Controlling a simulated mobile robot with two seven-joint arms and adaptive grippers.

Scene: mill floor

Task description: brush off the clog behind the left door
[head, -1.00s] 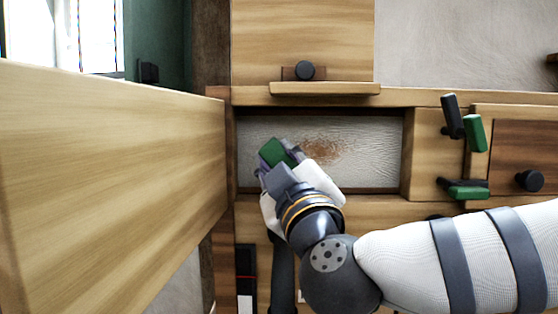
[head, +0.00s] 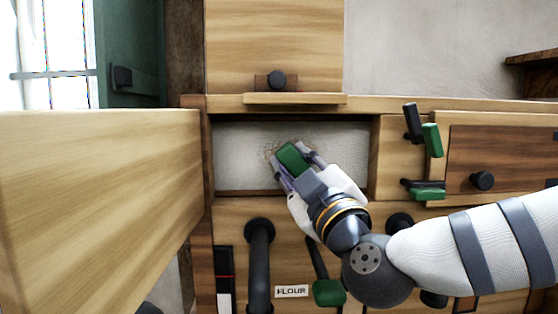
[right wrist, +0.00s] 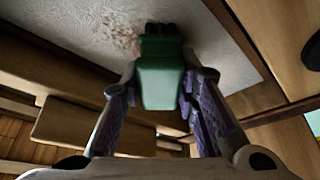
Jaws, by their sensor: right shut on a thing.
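The left door (head: 100,205) stands swung open at the left of the head view. Behind it is a recess with a pale back panel (head: 235,165). A faint brown patch of clog (head: 270,151) shows on the panel; in the right wrist view the clog (right wrist: 122,38) is a thin scatter of brown specks. My right gripper (head: 297,166) is shut on a green brush (head: 292,157). In the right wrist view the brush's dark bristle end (right wrist: 160,38) is at the panel, beside the specks; whether it touches I cannot tell. My left gripper is not in view.
Green-handled levers (head: 431,140) and a closed dark door with a black knob (head: 482,181) are at the right. Below are a black pipe (head: 259,265), a green handle (head: 328,292) and a FLOUR label (head: 292,291).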

